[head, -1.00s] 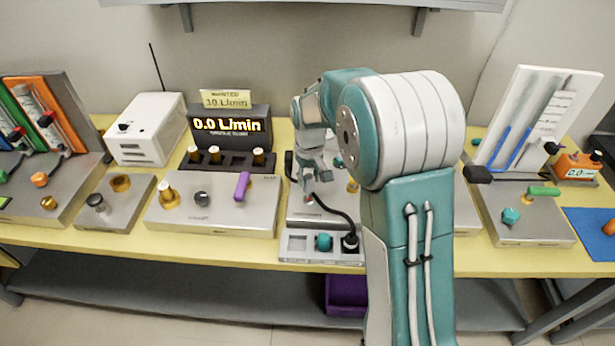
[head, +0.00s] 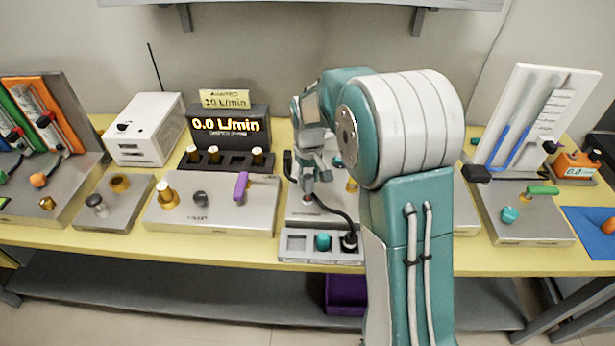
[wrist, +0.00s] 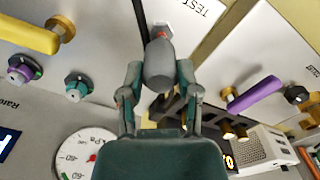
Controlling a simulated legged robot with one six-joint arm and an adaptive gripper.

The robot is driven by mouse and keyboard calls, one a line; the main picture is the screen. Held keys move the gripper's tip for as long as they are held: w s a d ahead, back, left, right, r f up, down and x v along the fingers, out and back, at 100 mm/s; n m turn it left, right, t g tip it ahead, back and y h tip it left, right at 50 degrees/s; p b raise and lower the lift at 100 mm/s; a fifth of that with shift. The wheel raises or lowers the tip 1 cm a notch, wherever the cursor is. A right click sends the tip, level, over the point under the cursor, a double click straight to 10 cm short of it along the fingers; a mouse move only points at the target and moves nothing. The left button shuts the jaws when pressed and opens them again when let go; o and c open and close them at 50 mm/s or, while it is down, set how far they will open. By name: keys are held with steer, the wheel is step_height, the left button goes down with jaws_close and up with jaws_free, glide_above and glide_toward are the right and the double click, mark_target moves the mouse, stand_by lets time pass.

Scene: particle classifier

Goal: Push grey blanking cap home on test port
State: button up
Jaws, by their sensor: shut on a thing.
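My gripper (head: 308,183) points down over the grey panel in the middle of the bench. In the wrist view my gripper (wrist: 159,75) is shut on the grey blanking cap (wrist: 159,64), a smooth rounded grey cylinder between the two fingers. Just past the cap's far end are a bit of red and a pale fitting, the test port (wrist: 162,33), beside the printed word TEST. The cap lines up with the port, but its front hides most of it. I cannot tell whether they touch or how far the cap is on. In the head view the cap is too small to make out clearly.
A black hose (head: 332,207) curves close by my gripper to a grey tray (head: 297,244) in front. A purple-handled valve (head: 241,187) is on the inlet panel to the left. A gauge (wrist: 88,153) and a yellow handle (wrist: 30,36) show in the wrist view.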

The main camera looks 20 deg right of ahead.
mark_target(308, 186)
steer(key=shift+a, duration=0.1)
stand_by(0.3)
steer(key=shift+f, duration=1.65)
steer(key=o, duration=1.1)
step_height(308, 186, up, 11)
steer(key=shift+r, duration=0.4)
